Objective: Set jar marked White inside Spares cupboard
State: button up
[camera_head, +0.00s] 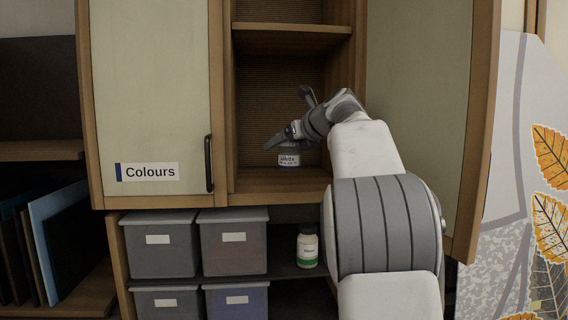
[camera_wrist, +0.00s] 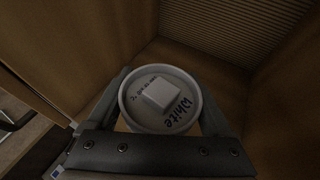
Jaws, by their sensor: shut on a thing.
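The jar marked White (camera_wrist: 148,112) is between the fingers of my gripper (camera_wrist: 160,120) in the wrist view, its round lid facing the camera with "White" lettered on it. In the head view my gripper (camera_head: 288,143) holds the jar (camera_head: 289,159) by its upper part inside an open cupboard compartment (camera_head: 280,181), above its bottom board. A gap shows below the jar. The compartment's door (camera_head: 420,110) stands open on the right; no label shows on its visible face, and I see no "Spares" sign. The closed door at left carries a "Colours" label (camera_head: 147,172).
A shelf board (camera_head: 290,28) crosses the compartment above my gripper. Grey lidded bins (camera_head: 234,248) and a white bottle with a green label (camera_head: 307,247) stand on the shelves below. The compartment's side walls are close to my gripper.

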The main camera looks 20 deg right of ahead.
aim_at(285, 160)
jog(key=shift+f, duration=2.2)
jog(key=shift+f, duration=0.1)
jog(key=shift+f, duration=0.15)
jog(key=o, duration=1.4)
jog(key=shift+c, duration=0.2)
jog(key=shift+s+r, duration=0.1)
jog(key=shift+r, duration=0.2)
jog(key=b+v, duration=0.2)
jog(key=v, duration=0.9)
jog(key=shift+s+d, duration=0.1)
jog(key=shift+s, duration=0.3)
